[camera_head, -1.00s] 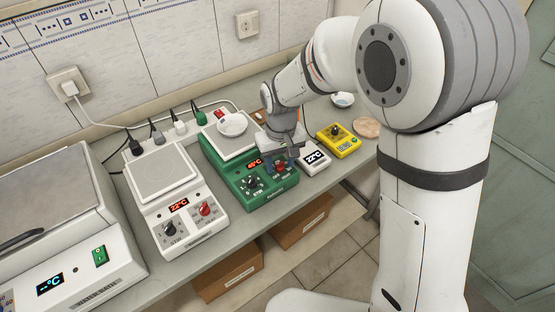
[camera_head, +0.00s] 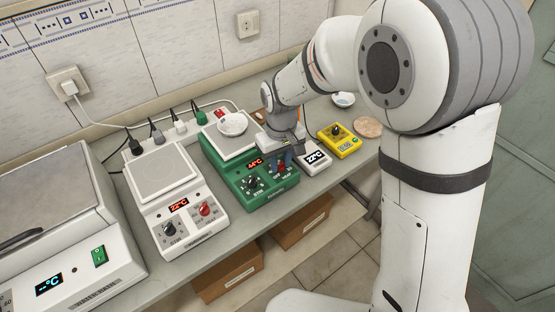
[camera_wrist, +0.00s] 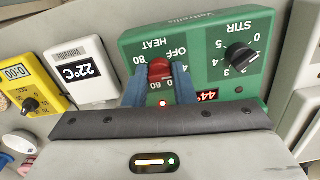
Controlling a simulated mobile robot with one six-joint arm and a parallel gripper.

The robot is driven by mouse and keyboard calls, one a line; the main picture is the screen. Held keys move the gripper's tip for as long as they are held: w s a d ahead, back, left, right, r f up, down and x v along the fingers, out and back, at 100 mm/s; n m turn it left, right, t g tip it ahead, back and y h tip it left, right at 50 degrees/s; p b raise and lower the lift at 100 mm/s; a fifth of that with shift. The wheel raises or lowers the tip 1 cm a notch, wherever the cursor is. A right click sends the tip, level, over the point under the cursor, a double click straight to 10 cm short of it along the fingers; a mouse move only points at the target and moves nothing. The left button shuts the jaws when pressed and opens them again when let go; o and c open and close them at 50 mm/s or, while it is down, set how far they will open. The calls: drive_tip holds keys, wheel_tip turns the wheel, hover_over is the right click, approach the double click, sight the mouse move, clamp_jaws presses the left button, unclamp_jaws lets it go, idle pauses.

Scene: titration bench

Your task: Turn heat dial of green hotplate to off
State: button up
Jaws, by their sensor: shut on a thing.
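The green hotplate (camera_head: 226,168) stands on the bench with a white top plate and a lit red display reading about 44. My gripper (camera_head: 281,165) is over the right part of its front panel. In the wrist view, my gripper (camera_wrist: 160,88) has its two blue fingers on either side of the red heat dial (camera_wrist: 160,67), shut on it. The word OFF shows right beside the dial on the panel. The dial's exact pointer direction is hard to tell. The black STIR dial (camera_wrist: 240,55) is apart from the fingers.
A white dish (camera_head: 233,124) sits on the green hotplate's plate. A white hotplate (camera_head: 163,180) with a similar red dial stands to the left. A small white 22°C meter (camera_head: 314,157) and a yellow device (camera_head: 340,141) stand close on the right. Cables run behind.

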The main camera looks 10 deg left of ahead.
drive_tip(key=n+b, duration=0.1)
drive_tip(key=n, duration=0.3)
drive_tip(key=shift+d+f, duration=0.1)
drive_tip(key=shift+d, duration=0.05)
drive_tip(key=shift+n, duration=2.1)
clamp_jaws()
drive_tip(key=o, duration=1)
unclamp_jaws()
drive_tip(key=shift+w, duration=0.1)
